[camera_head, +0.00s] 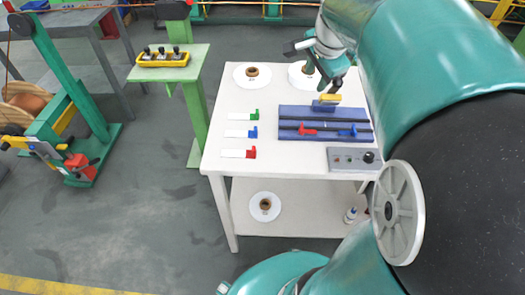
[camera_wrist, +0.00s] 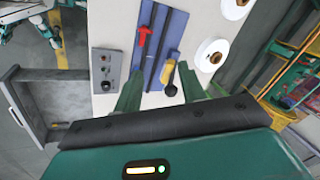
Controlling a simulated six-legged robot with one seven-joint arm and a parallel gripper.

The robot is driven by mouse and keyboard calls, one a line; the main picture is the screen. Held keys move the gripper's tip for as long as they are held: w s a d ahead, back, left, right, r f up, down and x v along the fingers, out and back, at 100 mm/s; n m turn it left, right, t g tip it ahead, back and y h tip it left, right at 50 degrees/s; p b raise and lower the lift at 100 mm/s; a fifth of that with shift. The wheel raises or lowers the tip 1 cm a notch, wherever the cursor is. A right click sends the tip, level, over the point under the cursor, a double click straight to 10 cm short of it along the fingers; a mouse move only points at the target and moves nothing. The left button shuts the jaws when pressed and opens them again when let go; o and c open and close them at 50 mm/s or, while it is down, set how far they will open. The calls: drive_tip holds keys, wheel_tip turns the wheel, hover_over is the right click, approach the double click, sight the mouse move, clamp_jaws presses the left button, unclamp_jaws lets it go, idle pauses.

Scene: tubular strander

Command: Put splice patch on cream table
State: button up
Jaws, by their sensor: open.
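The cream table (camera_head: 222,190) stands in the middle of the head view, and its top also shows in the wrist view (camera_wrist: 112,20). A blue board (camera_head: 290,112) with dark rails lies on it and also shows in the wrist view (camera_wrist: 172,30). A small yellow piece (camera_head: 331,98), possibly the splice patch, sits at the board's far edge; it also shows in the wrist view (camera_wrist: 167,70). My gripper (camera_wrist: 160,88) is open, its fingers on either side of the yellow piece's near end. I cannot tell whether they touch it.
Three white strips with green (camera_head: 254,114), blue (camera_head: 253,132) and red (camera_head: 251,152) ends lie left of the board. White discs (camera_head: 252,75) lie behind it. A grey control box (camera_head: 354,159) is at the front right. The table's front left is clear. A green stand (camera_head: 190,70) is nearby.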

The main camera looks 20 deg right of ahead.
drive_tip(key=s+a+f+n, duration=0.1)
drive_tip(key=s+a+n, duration=0.6)
drive_tip(key=a, duration=0.3)
drive_tip(key=s+a+f+n+t+y, duration=0.1)
drive_tip(key=s+a+f+n, duration=0.1)
drive_tip(key=s+a+n, duration=0.5)
drive_tip(key=a+n, duration=0.3)
drive_tip(key=shift+a+f+y, duration=0.2)
drive_tip(key=shift+a+y, duration=0.1)
drive_tip(key=shift+s+a, duration=0.1)
drive_tip(key=shift+s, duration=0.05)
drive_tip(key=shift+c, duration=0.4)
